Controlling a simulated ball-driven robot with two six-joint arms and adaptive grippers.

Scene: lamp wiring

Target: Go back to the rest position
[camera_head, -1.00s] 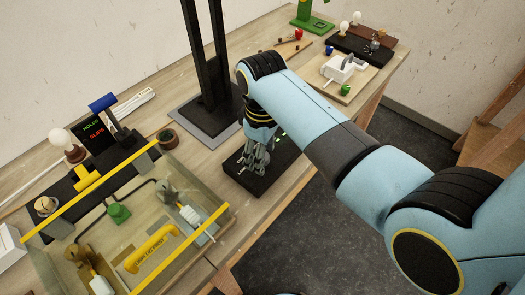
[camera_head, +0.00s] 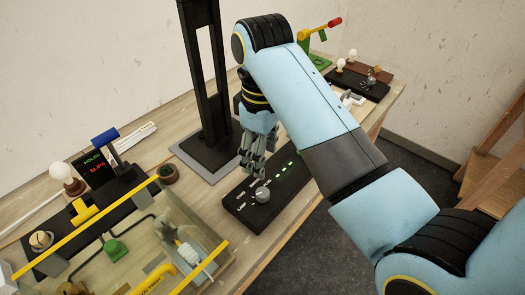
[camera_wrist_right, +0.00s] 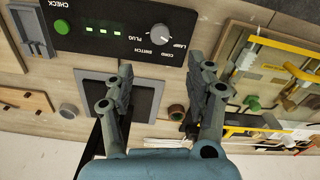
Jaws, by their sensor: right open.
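My right gripper (camera_head: 256,165) is open and empty. In the head view it hangs fingers down above the far edge of a black selector panel. The panel (camera_head: 235,209) lies on the bench with a grey knob (camera_head: 262,194) and a row of lit green lights. In the right wrist view my right gripper (camera_wrist_right: 165,92) shows two spread fingers with nothing between them. The panel's knob (camera_wrist_right: 160,50) is beyond the fingertips there, clear of them. My left gripper is not in view.
A black post on a grey base plate (camera_head: 184,153) stands close beside my right gripper. A clear case with yellow edges (camera_head: 208,262) fills the front left. A white bulb (camera_head: 60,171) and a black display (camera_head: 93,166) stand at the left. The green stand (camera_head: 318,62) is at the back.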

